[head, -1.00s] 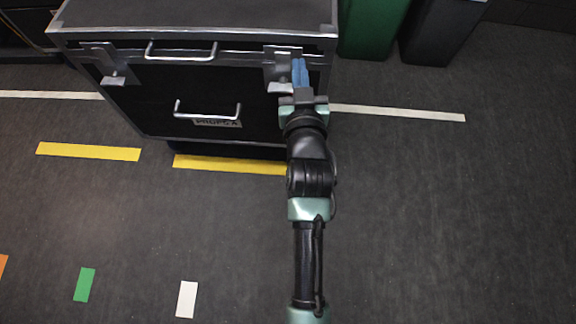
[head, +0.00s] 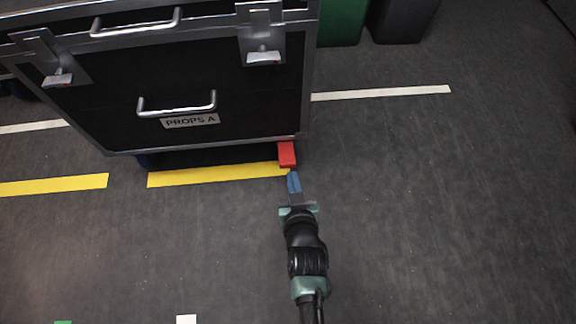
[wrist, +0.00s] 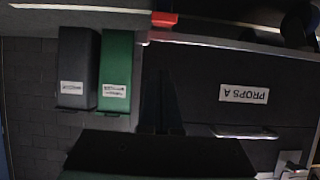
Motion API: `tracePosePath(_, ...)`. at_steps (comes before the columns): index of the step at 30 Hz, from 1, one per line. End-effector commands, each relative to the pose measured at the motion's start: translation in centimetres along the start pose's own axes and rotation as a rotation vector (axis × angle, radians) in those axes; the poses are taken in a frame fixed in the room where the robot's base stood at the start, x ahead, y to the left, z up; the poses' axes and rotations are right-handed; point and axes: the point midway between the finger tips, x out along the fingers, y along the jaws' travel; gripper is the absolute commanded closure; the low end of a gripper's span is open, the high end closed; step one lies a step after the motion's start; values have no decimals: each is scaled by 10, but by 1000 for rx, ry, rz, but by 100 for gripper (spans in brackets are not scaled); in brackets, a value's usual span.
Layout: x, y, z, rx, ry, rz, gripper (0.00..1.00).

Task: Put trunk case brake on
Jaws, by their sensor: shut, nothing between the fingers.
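The trunk case (head: 190,80), labelled PROPS A, is black with metal edges and fills the upper left of the head view. Its brake, a red pedal (head: 287,154), sticks out below the case's bottom right corner. The red pedal also shows at the top of the wrist view (wrist: 164,19), where the scene appears upside down. My gripper (head: 293,178) has blue fingertips. It is shut and empty, just below the pedal in the head view. Whether the tips touch the pedal I cannot tell.
Two handles and two latches (head: 263,48) are on the case front. A green bin (head: 341,22) and a dark bin (head: 400,20) stand behind at the right. Yellow tape (head: 215,174) marks the floor before the case. The floor to the right is open.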

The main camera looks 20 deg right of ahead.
Motion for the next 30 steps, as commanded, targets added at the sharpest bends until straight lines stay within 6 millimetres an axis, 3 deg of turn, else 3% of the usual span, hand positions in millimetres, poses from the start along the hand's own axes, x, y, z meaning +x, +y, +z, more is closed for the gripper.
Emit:
tracePosePath(8,11,0,2,1,2,0,100)
tracePosePath(23,108,0,5,-1,2,0,100)
tracePosePath(30,110,0,33,1,0,0,100)
